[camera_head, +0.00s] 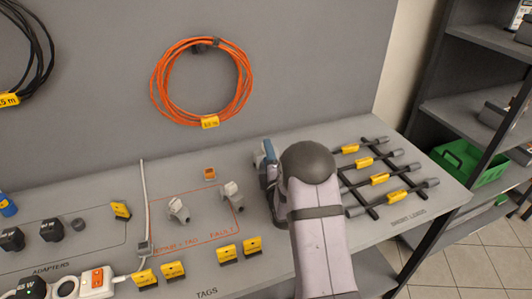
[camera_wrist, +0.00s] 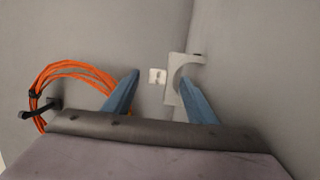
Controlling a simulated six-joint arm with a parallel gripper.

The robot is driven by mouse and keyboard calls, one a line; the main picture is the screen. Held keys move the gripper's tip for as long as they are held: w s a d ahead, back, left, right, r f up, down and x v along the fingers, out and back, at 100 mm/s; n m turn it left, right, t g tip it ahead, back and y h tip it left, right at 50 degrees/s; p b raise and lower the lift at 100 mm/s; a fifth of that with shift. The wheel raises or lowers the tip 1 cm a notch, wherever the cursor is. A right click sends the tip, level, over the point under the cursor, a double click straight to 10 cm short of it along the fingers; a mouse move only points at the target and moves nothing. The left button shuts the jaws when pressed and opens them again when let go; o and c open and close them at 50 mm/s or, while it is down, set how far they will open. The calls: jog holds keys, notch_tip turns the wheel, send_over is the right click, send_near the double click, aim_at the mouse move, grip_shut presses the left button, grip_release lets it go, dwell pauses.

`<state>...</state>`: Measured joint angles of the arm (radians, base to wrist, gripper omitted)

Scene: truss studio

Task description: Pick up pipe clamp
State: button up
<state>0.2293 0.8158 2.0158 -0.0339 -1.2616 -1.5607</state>
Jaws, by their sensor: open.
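A pale grey piece with a rounded notch (camera_wrist: 172,92), which looks like the pipe clamp, shows in the wrist view at the right blue fingertip. It overlaps that finger in the picture; I cannot tell whether they touch. In the head view my gripper (camera_head: 266,160) is seen from behind at the right part of the bench, largely covered by my wrist. I cannot make out the clamp there; my arm may hide it.
A small whitish block (camera_wrist: 157,76) shows between the fingertips. An orange cable coil (camera_head: 202,82) hangs on the back panel. A rack of short leads (camera_head: 378,178) lies right of my arm. Grey-white plugs (camera_head: 179,209) and yellow tags (camera_head: 252,246) lie to the left.

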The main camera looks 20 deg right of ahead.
jog(key=shift+w+d+p, duration=0.2)
jog(key=shift+w, duration=0.75)
jog(key=shift+w+d+p, duration=0.2)
jog(key=shift+w, duration=0.7)
jog(key=c, duration=1.3)
